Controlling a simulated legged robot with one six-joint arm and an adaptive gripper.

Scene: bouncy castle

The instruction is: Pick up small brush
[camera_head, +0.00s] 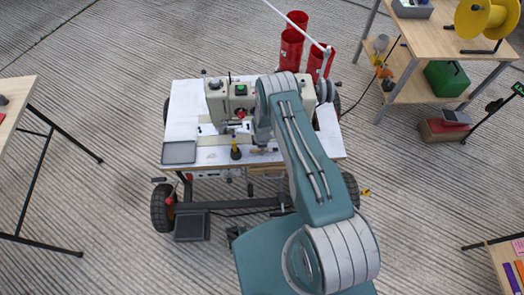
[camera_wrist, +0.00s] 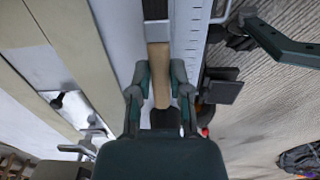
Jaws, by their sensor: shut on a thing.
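The small brush (camera_wrist: 159,62) shows in the wrist view, with a tan wooden handle, a pale metal band and dark bristles pointing to the top of the picture. My gripper (camera_wrist: 161,75) has one finger on each side of the handle and is shut on it. The lower end of the handle runs down between the fingers toward the palm. In the head view my arm hides most of the gripper, and the brush cannot be made out clearly there.
A wooden workbench (camera_head: 440,38) is at the right, another table (camera_head: 14,98) at the left.

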